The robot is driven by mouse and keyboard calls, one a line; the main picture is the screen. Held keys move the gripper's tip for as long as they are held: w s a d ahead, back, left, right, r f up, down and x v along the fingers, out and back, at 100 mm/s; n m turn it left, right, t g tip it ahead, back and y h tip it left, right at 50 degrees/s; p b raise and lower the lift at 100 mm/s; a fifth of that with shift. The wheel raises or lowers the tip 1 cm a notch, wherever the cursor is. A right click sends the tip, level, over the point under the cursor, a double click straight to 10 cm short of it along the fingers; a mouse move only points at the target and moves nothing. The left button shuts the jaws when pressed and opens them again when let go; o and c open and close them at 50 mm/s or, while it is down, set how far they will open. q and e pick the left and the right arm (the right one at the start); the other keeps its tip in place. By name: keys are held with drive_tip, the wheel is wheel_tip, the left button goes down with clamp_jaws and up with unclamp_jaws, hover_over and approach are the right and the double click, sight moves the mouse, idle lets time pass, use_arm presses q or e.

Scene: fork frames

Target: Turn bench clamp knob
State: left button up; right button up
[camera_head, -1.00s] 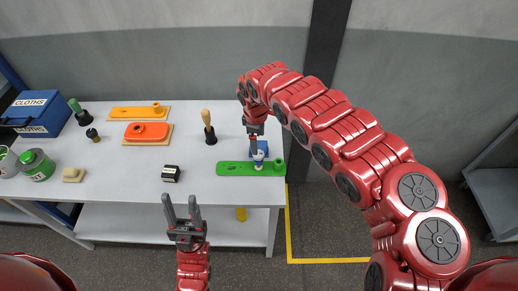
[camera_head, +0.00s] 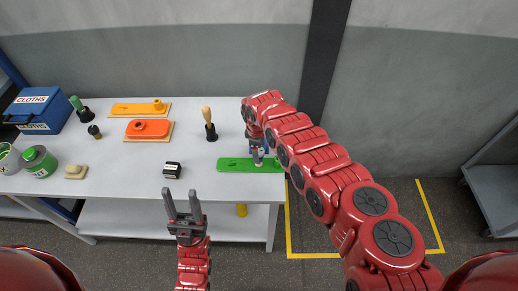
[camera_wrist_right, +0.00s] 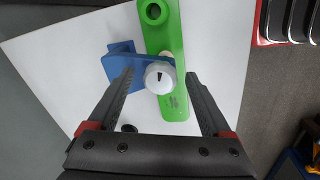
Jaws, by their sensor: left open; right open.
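The bench clamp is a blue bracket (camera_wrist_right: 118,66) on the green plate (camera_head: 232,164), near the right end of the white bench. Its round white knob (camera_wrist_right: 160,77) has a dark pointer mark and shows between my right gripper's fingers in the right wrist view. My right gripper (camera_wrist_right: 160,88) is open around the knob's sides, with gaps to both fingers. In the head view, my right gripper (camera_head: 257,153) hides most of the clamp. My left gripper (camera_head: 184,205) is open and empty in front of the bench's front edge.
On the bench (camera_head: 110,185) stand a blue cloths box (camera_head: 40,112), green-and-grey cans (camera_head: 38,162), orange plates (camera_head: 148,130), a wooden-handled tool (camera_head: 208,120) and a small black-and-white block (camera_head: 172,170). Yellow lines mark the floor at right.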

clamp_jaws()
drive_tip(key=shift+w+a+f+m+b, duration=0.1)
drive_tip(key=shift+f+m+b, duration=0.05)
drive_tip(key=shift+m+b, duration=0.25)
drive_tip(key=shift+m, duration=0.3)
unclamp_jaws()
